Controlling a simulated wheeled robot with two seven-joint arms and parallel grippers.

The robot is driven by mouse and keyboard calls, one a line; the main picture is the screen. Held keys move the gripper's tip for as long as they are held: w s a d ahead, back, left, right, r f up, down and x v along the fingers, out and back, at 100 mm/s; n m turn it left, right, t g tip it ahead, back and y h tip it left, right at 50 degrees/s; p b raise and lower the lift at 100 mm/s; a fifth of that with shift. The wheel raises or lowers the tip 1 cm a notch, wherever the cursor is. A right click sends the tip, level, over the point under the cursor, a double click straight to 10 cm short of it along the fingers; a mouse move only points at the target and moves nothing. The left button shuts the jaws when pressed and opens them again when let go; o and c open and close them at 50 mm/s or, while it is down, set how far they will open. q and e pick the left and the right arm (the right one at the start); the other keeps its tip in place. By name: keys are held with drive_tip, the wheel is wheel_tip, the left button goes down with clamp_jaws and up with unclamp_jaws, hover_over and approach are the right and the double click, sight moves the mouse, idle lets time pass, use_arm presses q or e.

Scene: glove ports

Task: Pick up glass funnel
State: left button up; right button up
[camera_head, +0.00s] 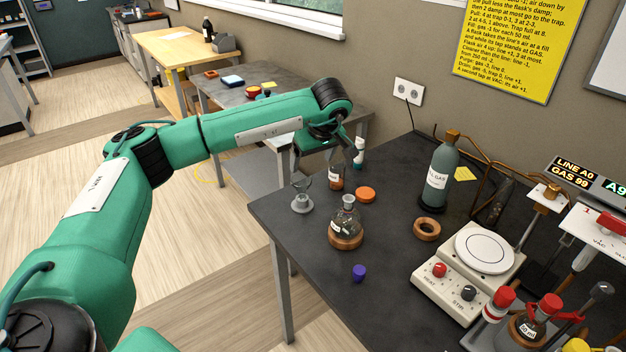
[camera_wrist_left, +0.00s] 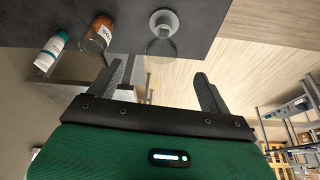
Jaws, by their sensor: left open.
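The glass funnel (camera_head: 303,186) is a clear cone, hard to make out, standing in a small grey holder (camera_head: 302,204) near the left edge of the dark bench. In the left wrist view the glass funnel (camera_wrist_left: 161,47) and its round grey holder (camera_wrist_left: 163,22) show ahead of the fingers, roughly in line with the gap between them. My left gripper (camera_head: 326,163) is above the bench's far left corner, behind and above the funnel. It is open and empty, with both fingers apart in the wrist view (camera_wrist_left: 158,73). My right gripper is not in view.
A flask (camera_head: 346,217) on a cork ring, an orange lid (camera_head: 365,194) and a purple cap (camera_head: 359,272) are nearby. A gas bottle (camera_head: 437,180) and a stirrer plate (camera_head: 467,270) stand farther right.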

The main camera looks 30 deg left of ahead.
use_arm(q)
drive_tip(key=f, duration=0.1)
drive_tip(key=p, duration=0.2)
approach(300, 184)
wheel_tip(300, 184, down, 3)
drive_tip(key=shift+w+f, duration=0.1)
drive_tip(key=shift+w, duration=0.05)
drive_tip(key=shift+w+f, duration=0.2)
drive_tip(key=shift+f, duration=0.1)
drive_tip(key=shift+a+f+p, duration=0.6)
drive_tip(key=shift+a+f, duration=0.1)
drive_tip(key=shift+f, duration=0.2)
drive_tip(key=x, duration=0.2)
drive_tip(key=shift+a+f+p, duration=0.2)
drive_tip(key=shift+f+p, duration=0.1)
drive_tip(key=shift+p, duration=0.05)
drive_tip(key=shift+a+f, duration=0.1)
drive_tip(key=shift+f, duration=0.15)
drive_tip(key=shift+c, duration=0.2)
drive_tip(key=shift+f, duration=0.1)
drive_tip(key=c, duration=1)
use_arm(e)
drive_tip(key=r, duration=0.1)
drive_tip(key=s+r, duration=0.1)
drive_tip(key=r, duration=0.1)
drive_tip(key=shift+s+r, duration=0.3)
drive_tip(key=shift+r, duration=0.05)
